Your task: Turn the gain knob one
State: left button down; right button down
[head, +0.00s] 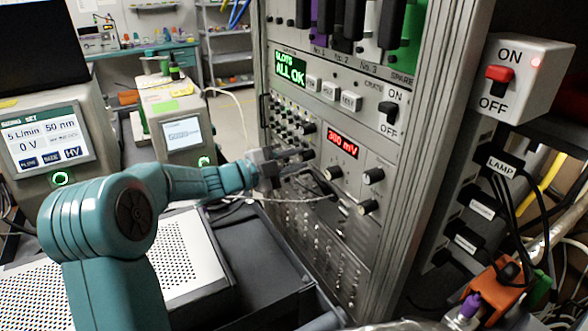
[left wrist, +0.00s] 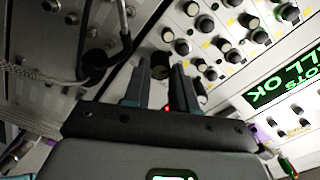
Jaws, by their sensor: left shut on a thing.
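The rack panel (head: 350,190) carries several black knobs with pale caps and a red display (head: 342,143) that reads about 300 mV. My left gripper (head: 303,157) reaches the panel from the left, its fingers left of the red display. In the left wrist view its two fingers (left wrist: 160,85) stand on either side of a dark knob with a pale cap (left wrist: 160,66), and it is shut on that knob. The knob's label is too small to read, so I cannot tell that it is gain knob one. My right gripper is not in view.
Other knobs (head: 333,173) sit close right of the fingers. Cables (left wrist: 115,40) loop from the panel beside my gripper. The rack's green screen (head: 290,69) reads ALL OK. A lamp switch box (head: 522,78) is at the right, and instruments (head: 52,150) stand at the left.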

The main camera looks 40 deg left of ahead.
pick_arm(q)
jog(key=c, duration=0.9)
grip_release()
jog(key=shift+s+a, duration=0.1)
jog(key=shift+s, duration=0.2)
jog(key=b+v, duration=0.1)
jog(key=v, duration=1.4)
jog(key=shift+s, duration=0.35)
